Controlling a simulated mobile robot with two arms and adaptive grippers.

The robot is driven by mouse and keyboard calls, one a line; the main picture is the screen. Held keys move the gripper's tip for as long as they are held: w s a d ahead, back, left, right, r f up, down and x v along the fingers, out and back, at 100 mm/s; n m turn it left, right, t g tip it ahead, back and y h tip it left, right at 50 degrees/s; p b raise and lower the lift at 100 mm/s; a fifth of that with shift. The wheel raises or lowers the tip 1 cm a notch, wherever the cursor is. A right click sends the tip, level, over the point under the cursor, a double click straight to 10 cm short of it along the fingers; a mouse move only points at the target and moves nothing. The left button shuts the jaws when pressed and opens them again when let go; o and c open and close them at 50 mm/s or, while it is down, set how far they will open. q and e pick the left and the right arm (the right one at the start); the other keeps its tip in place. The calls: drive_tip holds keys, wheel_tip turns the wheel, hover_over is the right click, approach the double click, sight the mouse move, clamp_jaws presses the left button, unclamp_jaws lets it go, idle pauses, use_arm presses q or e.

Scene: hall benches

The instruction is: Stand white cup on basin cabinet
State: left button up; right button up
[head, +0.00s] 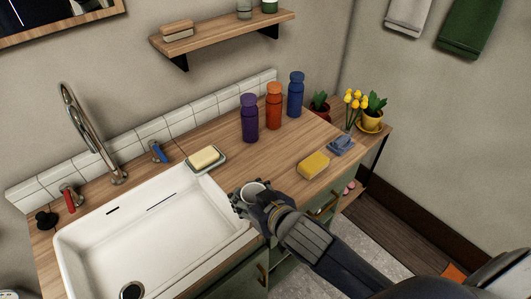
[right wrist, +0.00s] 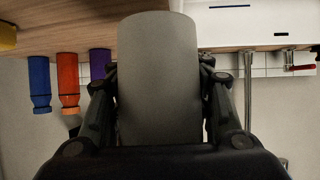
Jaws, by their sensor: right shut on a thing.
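The white cup (head: 253,189) is in my right gripper (head: 250,201), which is shut on it at the basin's right edge. In the right wrist view the cup (right wrist: 158,80) fills the middle, between the two fingers of the gripper (right wrist: 160,100). In the head view the gripper hides most of the cup, and only its rim and upper part show. I cannot tell whether its base touches the wood. The basin cabinet has a wooden top (head: 285,160) with a white sink (head: 150,235) set in its left part. My left gripper is not in view.
A soap dish with soap (head: 205,158) stands behind the cup. Purple (head: 249,118), orange (head: 274,106) and blue (head: 295,94) bottles stand near the wall. A yellow sponge (head: 313,165) and a blue-grey item (head: 341,145) lie to the right. Bare wood shows between the bottles and sponge.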

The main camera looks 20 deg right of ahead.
drive_tip(key=w+d, duration=0.1)
drive_tip(key=w, duration=0.1)
drive_tip(key=w+d, duration=0.1)
drive_tip(key=w, duration=0.1)
drive_tip(key=w+d+p, duration=0.1)
drive_tip(key=w, duration=0.2)
drive_tip(key=shift+w+f, duration=0.1)
drive_tip(key=shift+f, duration=0.05)
drive_tip(key=w, duration=0.1)
drive_tip(key=w+d, duration=0.1)
drive_tip(key=w, duration=0.1)
drive_tip(key=w+p, duration=0.1)
drive_tip(key=w, duration=0.1)
drive_tip(key=shift+d+f, duration=0.3)
drive_tip(key=shift+f, duration=0.1)
drive_tip(key=shift+w+d+f, duration=0.1)
drive_tip(key=shift+f, duration=0.05)
wheel_tip(320, 180, down, 2)
drive_tip(key=shift+f, duration=0.5)
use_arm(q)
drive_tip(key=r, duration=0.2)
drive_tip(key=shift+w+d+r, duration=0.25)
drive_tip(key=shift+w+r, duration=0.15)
use_arm(e)
drive_tip(key=shift+f, duration=0.15)
drive_tip(key=shift+f, duration=0.1)
drive_tip(key=o, duration=1.5)
drive_tip(key=shift+c, duration=0.2)
